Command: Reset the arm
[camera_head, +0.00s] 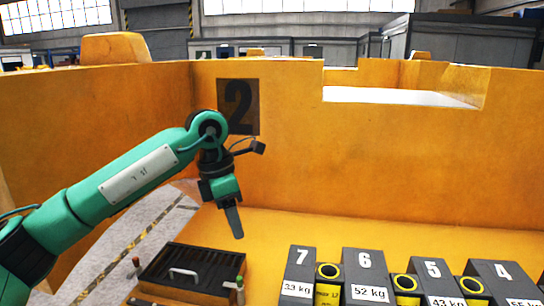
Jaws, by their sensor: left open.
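My left arm comes in from the left, green with a white label plate. Its left gripper (234,222) points downward in front of the orange wall marked 2, above and behind the black case. The fingers overlap in this view, and nothing shows between them. The gripper is open and hangs clear of the things below. My right arm and gripper are not in view.
Orange walls (380,160) enclose the area.

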